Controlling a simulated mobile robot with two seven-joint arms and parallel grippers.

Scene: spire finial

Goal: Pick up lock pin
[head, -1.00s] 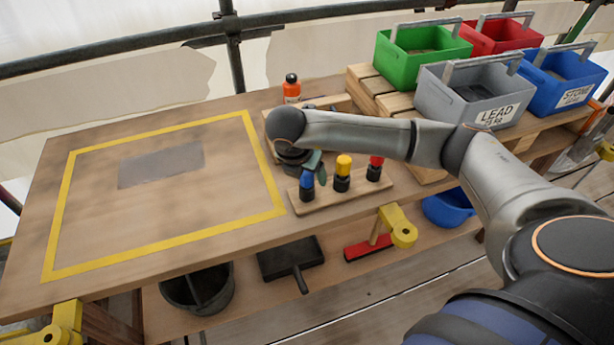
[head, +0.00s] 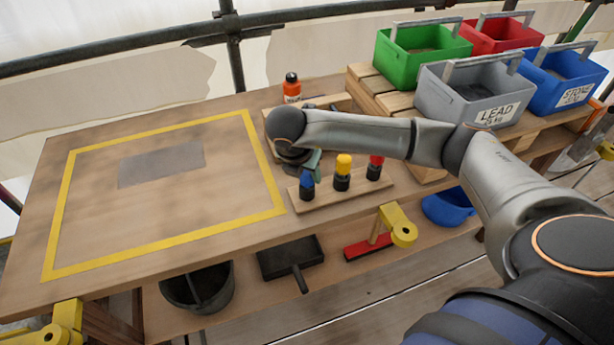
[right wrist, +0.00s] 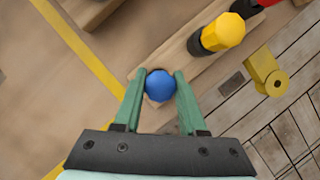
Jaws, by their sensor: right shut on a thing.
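The wooden rack (head: 330,196) near the front right of the table holds a row of three dark pins with coloured heads. The blue-headed pin (head: 307,181) is at the left end, the yellow-headed pin (head: 343,166) in the middle and the red-headed pin (head: 375,163) at the right. My right gripper (right wrist: 160,76) is shut on the blue-headed pin, with a green finger on each side of its round blue head (right wrist: 161,86). The pin still appears to stand in the rack. In the head view, my right arm partly hides the gripper. My left gripper is out of view.
A yellow-taped area with a grey patch (head: 160,163) fills the clear left part of the table. An orange bottle (head: 292,88) stands behind my right wrist. Green, red, grey and blue bins stand on pallets at the back right.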

